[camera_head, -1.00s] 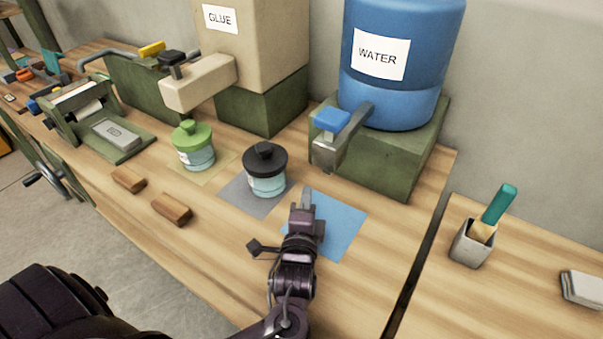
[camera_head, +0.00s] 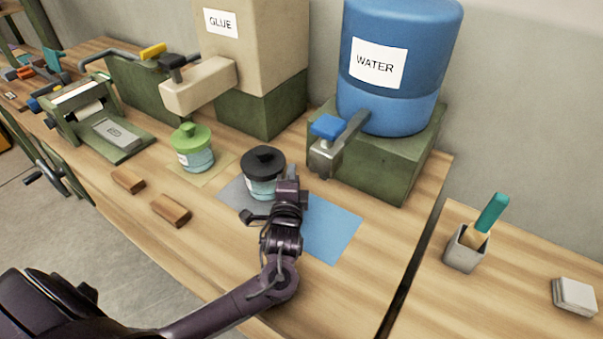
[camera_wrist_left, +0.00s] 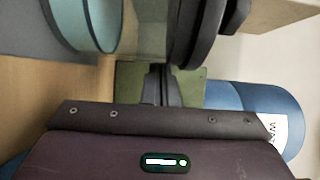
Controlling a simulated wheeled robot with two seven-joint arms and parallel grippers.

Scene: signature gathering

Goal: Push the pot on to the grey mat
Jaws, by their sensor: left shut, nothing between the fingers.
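The pot (camera_head: 263,182) is a clear bluish jar with a black knobbed lid, standing upright over the grey mat (camera_head: 236,196). The lower right side of the pot and part of the mat are hidden by my gripper. My left gripper (camera_head: 292,174) is shut and empty, at the pot's right side. Whether it touches the pot I cannot tell. In the left wrist view, the pot's teal body (camera_wrist_left: 88,25) and dark lid (camera_wrist_left: 185,35) are close to the shut fingers (camera_wrist_left: 162,85). My right gripper is not in view.
A green-lidded pot (camera_head: 192,155) stands on a yellow mat to the left. A blue mat (camera_head: 332,232) lies bare at right. The water tank's tap (camera_head: 330,150) and the glue spout (camera_head: 198,85) overhang behind. Two wooden blocks (camera_head: 171,210) lie near the front edge.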

